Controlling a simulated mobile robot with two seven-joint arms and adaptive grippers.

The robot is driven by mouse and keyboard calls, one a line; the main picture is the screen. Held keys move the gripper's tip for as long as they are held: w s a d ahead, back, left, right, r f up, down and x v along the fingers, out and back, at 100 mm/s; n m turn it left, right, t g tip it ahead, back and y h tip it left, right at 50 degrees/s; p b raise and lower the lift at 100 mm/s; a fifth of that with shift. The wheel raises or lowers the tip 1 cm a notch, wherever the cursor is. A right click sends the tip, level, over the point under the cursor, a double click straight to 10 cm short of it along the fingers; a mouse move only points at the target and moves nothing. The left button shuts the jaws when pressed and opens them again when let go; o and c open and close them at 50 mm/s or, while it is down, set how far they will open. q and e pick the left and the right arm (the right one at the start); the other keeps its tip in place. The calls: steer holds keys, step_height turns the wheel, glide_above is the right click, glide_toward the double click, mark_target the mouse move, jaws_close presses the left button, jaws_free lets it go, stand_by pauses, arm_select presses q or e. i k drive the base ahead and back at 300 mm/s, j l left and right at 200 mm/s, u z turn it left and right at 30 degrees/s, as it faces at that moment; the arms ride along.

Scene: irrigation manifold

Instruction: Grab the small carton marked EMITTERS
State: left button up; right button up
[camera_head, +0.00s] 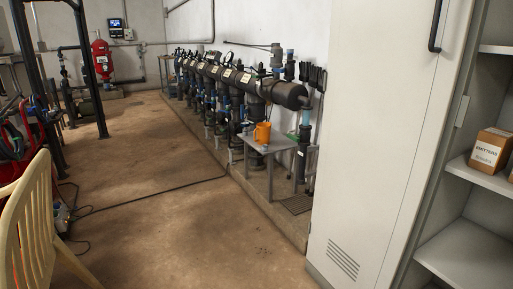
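The small carton marked EMITTERS (486,152) is a brown cardboard box with a white label facing me. It sits upright on a middle shelf (490,179) of a grey cabinet at the right edge of the head view. Part of a second brown box (511,172) shows just right of it, cut off by the picture's edge. Neither of my grippers is in view.
A tall white cabinet door (375,130) stands left of the shelves. A grey table (268,142) with an orange jug (262,133) stands by the black pipe manifold (245,85). A cream chair (32,225) is at the lower left. The middle floor is mostly clear, with a black cable (150,201) across it.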

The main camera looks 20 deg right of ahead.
mark_target(493, 149)
steer(key=i+z, duration=0.25)
steer(key=z, duration=0.25)
steer(key=i+j+z, duration=0.15)
steer(key=z, duration=0.35)
steer(key=i+j+z, duration=0.2)
steer(key=z, duration=0.25)
steer(key=i+j+z, duration=0.15)
steer(key=z, duration=0.3)
steer(key=i+j+z, duration=0.1)
steer(key=z, duration=0.3)
steer(key=i+j+z, duration=0.1)
steer(key=j+z, duration=0.5)
steer(key=z, duration=0.25)
